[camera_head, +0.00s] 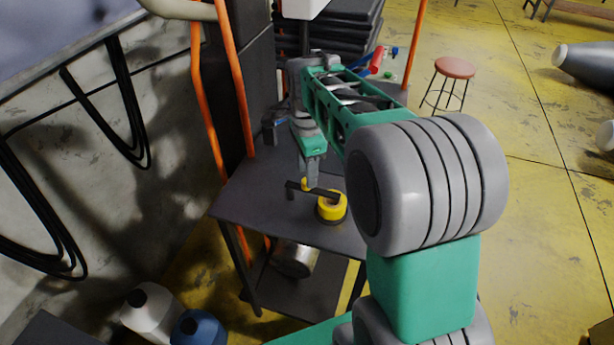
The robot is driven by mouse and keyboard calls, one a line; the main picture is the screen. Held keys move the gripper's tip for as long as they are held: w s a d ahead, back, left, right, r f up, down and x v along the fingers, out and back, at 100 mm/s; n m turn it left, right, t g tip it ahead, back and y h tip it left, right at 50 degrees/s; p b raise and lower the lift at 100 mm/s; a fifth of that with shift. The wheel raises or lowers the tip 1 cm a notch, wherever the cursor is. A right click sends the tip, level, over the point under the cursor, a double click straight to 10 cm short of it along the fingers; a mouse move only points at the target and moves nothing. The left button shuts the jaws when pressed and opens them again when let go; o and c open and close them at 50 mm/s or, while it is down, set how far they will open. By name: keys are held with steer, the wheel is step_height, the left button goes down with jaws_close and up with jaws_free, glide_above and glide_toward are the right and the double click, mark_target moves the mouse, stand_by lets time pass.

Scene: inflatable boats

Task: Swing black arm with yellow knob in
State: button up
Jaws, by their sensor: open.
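A yellow round base (331,209) stands on the dark table. A black arm (322,193) lies level across its top and reaches out to the left. A small yellow part, which looks like the knob (305,184), shows near the arm's left end, close under my gripper. My gripper (313,178) points down over the black arm and is open. Its fingertips are small in the picture, and I cannot tell whether they touch the knob or the arm.
The dark table (245,205) has bare room at its left and front. Orange posts (230,75) rise behind and left of it. A metal can (295,258) sits on the lower shelf. White (150,310) and blue (198,328) jugs stand on the floor. A red stool (455,68) stands at the right.

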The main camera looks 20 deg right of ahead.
step_height(320, 180, up, 5)
steer(key=shift+r, duration=0.15)
steer(key=s+a+f+n+t, duration=0.1)
steer(key=s+a+f+n, duration=0.1)
steer(key=s+n, duration=0.4)
steer(key=s+a+f+n+t, duration=0.2)
steer(key=s+n, duration=0.5)
steer(key=n, duration=0.4)
steer(key=shift+s+a+f+n, duration=0.2)
steer(key=shift+a+f+n, duration=0.1)
steer(key=shift+a+f, duration=0.1)
